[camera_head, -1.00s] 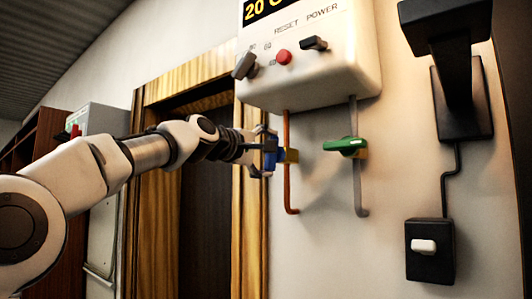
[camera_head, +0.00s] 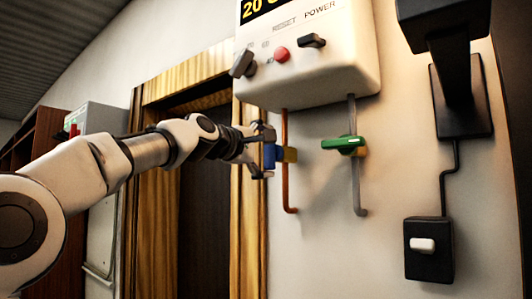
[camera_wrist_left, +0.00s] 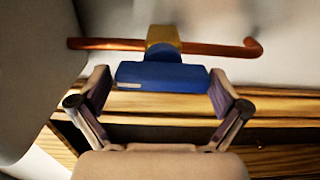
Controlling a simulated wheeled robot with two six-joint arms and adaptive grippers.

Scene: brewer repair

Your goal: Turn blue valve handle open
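The blue valve handle (camera_head: 269,156) sits on a brass valve body (camera_head: 290,155) on the copper pipe (camera_head: 287,190) below the white brewer box. In the left wrist view the blue handle (camera_wrist_left: 162,75) lies lengthwise along the copper pipe (camera_wrist_left: 105,44). My left gripper (camera_head: 262,153) is at the handle, its fingers spread above and below it. In the left wrist view the fingers of this gripper (camera_wrist_left: 161,92) stand open, one close to each end of the handle; whether they touch it I cannot tell. My right gripper is not in view.
A green valve handle (camera_head: 343,144) sits across the grey pipe (camera_head: 357,185) to the right. The brewer box (camera_head: 310,75), with a red button and dark knobs, hangs just above. A wooden door frame (camera_head: 249,220) is behind my gripper. A black switch box (camera_head: 429,250) is at lower right.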

